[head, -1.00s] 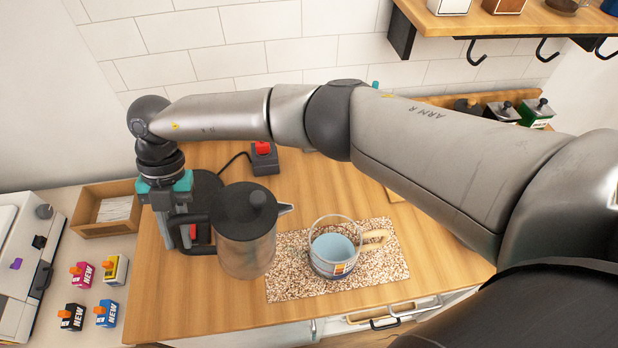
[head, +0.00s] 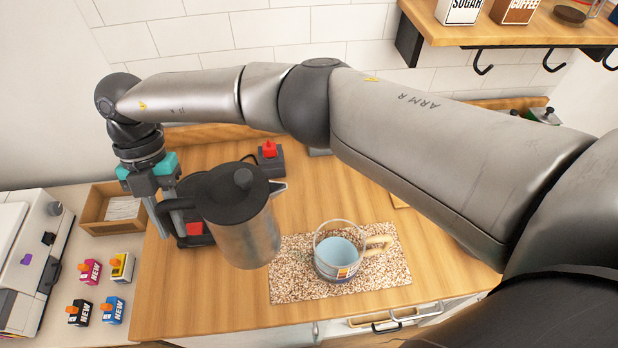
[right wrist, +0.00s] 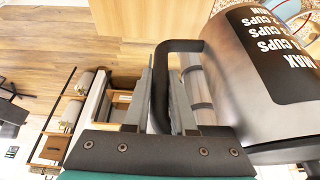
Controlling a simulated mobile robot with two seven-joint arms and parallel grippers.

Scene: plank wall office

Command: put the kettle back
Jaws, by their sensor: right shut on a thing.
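The kettle (head: 248,232) is a steel jug with a black lid, black handle and a spout pointing right. My right gripper (head: 165,212) is shut on its handle, at the kettle's left. The kettle appears held above the wooden counter, tilted in the head view, with its top toward the left. In the right wrist view the handle (right wrist: 160,85) sits between the fingers, and the kettle's body (right wrist: 255,75) with its cup markings fills the right. A dark round shape, possibly the kettle's base, is mostly hidden behind the kettle. My left gripper is not in view.
A glass mug (head: 337,258) with a blue inside stands on a speckled mat (head: 395,270) right of the kettle. A black device with a red switch (head: 269,152) is behind. A wooden box (head: 100,222) and several small NEW boxes (head: 113,310) are left. A shelf (head: 480,30) overhangs the right.

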